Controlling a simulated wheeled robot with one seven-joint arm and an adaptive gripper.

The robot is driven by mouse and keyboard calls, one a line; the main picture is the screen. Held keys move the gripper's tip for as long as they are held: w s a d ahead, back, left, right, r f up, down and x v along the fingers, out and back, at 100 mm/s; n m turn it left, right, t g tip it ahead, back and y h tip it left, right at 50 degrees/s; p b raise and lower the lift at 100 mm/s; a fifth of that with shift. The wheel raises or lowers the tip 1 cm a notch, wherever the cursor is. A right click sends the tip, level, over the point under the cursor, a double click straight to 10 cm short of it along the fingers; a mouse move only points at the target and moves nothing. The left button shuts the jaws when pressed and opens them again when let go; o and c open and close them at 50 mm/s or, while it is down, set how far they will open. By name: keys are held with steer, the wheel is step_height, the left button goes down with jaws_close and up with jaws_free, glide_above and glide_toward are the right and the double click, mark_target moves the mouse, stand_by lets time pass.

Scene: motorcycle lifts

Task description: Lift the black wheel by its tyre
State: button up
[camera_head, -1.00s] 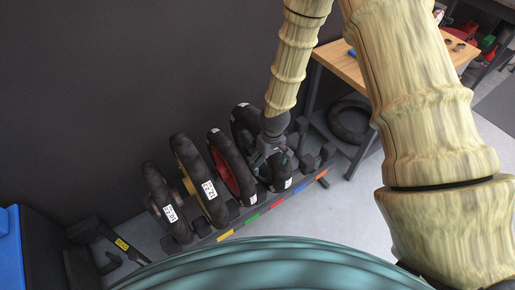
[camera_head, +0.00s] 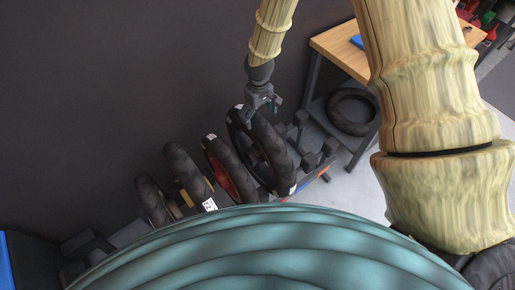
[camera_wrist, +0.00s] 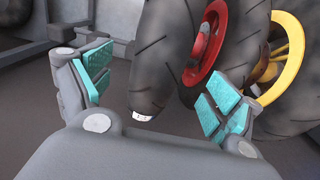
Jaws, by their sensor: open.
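The black wheel (camera_head: 270,155) stands tilted at the right end of the row of wheels in the head view. My gripper (camera_head: 263,110) is at the upper part of its tyre. In the wrist view, my gripper (camera_wrist: 155,95) is open, with teal pads on both fingers. The nearest tyre (camera_wrist: 163,50), apparently the black wheel's, hangs in view beyond and between the fingers. A small white label is near its lower end. I see no clear contact with the pads. The black wheel's lower part is partly hidden by the rack in the head view.
A red-rimmed wheel (camera_head: 222,170) is close beside the black wheel. A yellow-rimmed wheel (camera_head: 190,175) and another wheel (camera_head: 152,200) follow to the left. A wooden-topped bench (camera_head: 340,45) stands at right, with a loose tyre (camera_head: 352,112) beneath. A dark wall is behind.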

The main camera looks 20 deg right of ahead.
mark_target(256, 120)
steer(key=shift+s+a+f, duration=0.15)
steer(key=shift+f, duration=0.35)
steer(key=f, duration=0.2)
steer(key=shift+w+a+f, duration=0.25)
steer(key=shift+a+f, duration=0.05)
steer(key=shift+f, duration=0.1)
steer(key=shift+s+d+f+p, duration=0.15)
steer(key=shift+f+p, duration=0.15)
steer(key=shift+p, duration=0.1)
steer(key=f, duration=0.1)
steer(key=f+p, duration=0.1)
steer(key=f, duration=0.1)
steer(key=shift+d+f, duration=0.15)
steer(key=shift+d, duration=0.2)
steer(key=shift+f+p, duration=0.3)
steer(key=shift+f, duration=0.55)
steer(key=c, duration=2)
steer(key=shift+r, duration=0.1)
